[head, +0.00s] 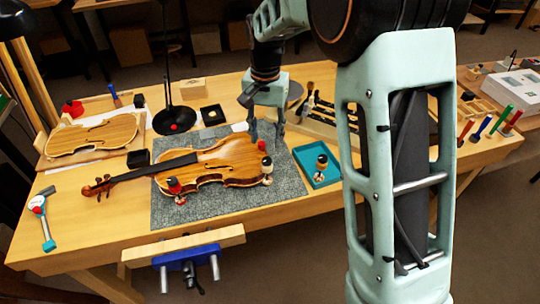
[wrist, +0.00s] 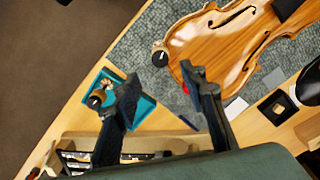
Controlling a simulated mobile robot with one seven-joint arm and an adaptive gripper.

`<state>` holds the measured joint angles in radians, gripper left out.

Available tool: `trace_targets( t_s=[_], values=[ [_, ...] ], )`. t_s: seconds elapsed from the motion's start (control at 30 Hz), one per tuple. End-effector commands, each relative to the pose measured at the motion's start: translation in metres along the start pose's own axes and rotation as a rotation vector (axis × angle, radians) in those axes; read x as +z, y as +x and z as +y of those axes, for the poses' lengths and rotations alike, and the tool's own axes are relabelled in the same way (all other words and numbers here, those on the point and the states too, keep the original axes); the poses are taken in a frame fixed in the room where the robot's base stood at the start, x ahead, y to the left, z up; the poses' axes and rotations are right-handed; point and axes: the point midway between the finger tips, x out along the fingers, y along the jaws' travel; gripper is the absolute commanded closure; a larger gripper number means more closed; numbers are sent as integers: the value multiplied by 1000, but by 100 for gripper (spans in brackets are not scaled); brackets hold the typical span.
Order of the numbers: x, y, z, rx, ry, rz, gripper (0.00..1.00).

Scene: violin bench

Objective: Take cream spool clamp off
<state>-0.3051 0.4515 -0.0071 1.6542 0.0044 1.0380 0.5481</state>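The violin (head: 215,165) lies on a grey mat (head: 295,188) with its neck to the left. A pale cream spool clamp with a dark knob (head: 267,179) sits on the rim at its right end; it also shows in the wrist view (wrist: 160,57). Red clamp parts show at the front edge (head: 174,187) and near my gripper (head: 262,145); in the wrist view a finger partly hides the latter. My gripper (head: 267,136) is open and empty above the violin's far right edge. In the wrist view its fingers (wrist: 165,88) stand wide apart.
A teal tray (head: 329,180) right of the violin holds another dark-topped clamp (head: 321,161). A lamp (head: 174,120) and small black box (head: 212,115) stand behind. A blue vise (head: 188,262) is at the front edge. My arm hides part of the bench's right side.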

Motion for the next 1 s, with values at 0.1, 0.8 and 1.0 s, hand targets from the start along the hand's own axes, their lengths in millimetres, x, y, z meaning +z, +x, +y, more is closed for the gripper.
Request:
trace_targets(
  t_s=[0.1, 0.8, 1.0],
  values=[
    [1, 25, 1, 3, 0, -4, 61],
    [-1, 81, 0, -1, 1, 2, 61],
    [-1, 81, 0, -1, 1, 2, 80]
  ],
)
